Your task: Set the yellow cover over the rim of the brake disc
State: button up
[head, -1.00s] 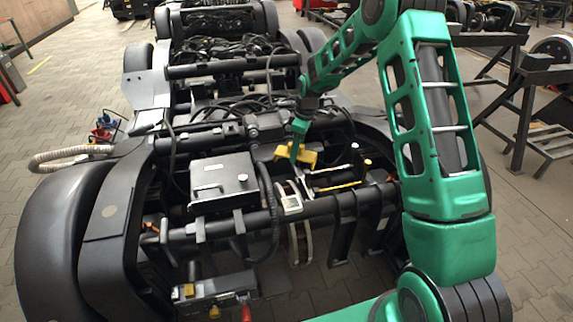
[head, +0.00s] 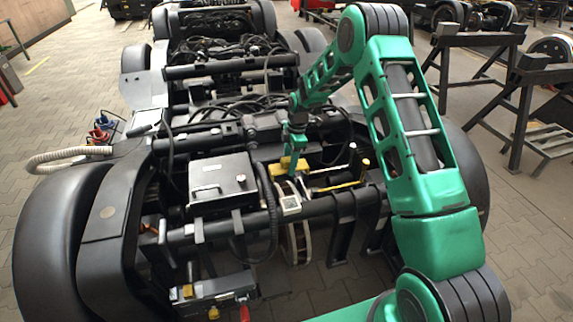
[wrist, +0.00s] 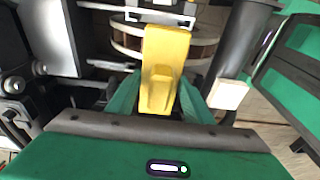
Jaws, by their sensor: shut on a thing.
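The yellow cover (head: 288,166) is in my gripper (head: 292,152), above and just behind the brake disc (head: 297,238) in the head view. In the wrist view the yellow cover (wrist: 165,70) points away from my gripper (wrist: 160,100), whose green fingers close on its near end. The brake disc (wrist: 190,48) lies beyond and partly behind the cover there, with a pale caliper-like part across it. I cannot tell whether the cover touches the disc.
A dark box (head: 222,182) stands left of the disc on the bogie. A black hose (head: 268,205) runs close to the disc's left side. A dark cross tube (head: 330,207) passes beside the disc. Dark trestles (head: 520,90) stand at the right.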

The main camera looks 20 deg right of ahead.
send_over(288, 193)
notch_tip(288, 193, down, 7)
jog(key=shift+d, duration=0.3)
dwell(0.5)
jog(key=shift+s+f, duration=0.1)
jog(key=shift+f, duration=3.25)
dwell(0.8)
jog(key=o, duration=1.2)
jog(key=shift+r, duration=0.1)
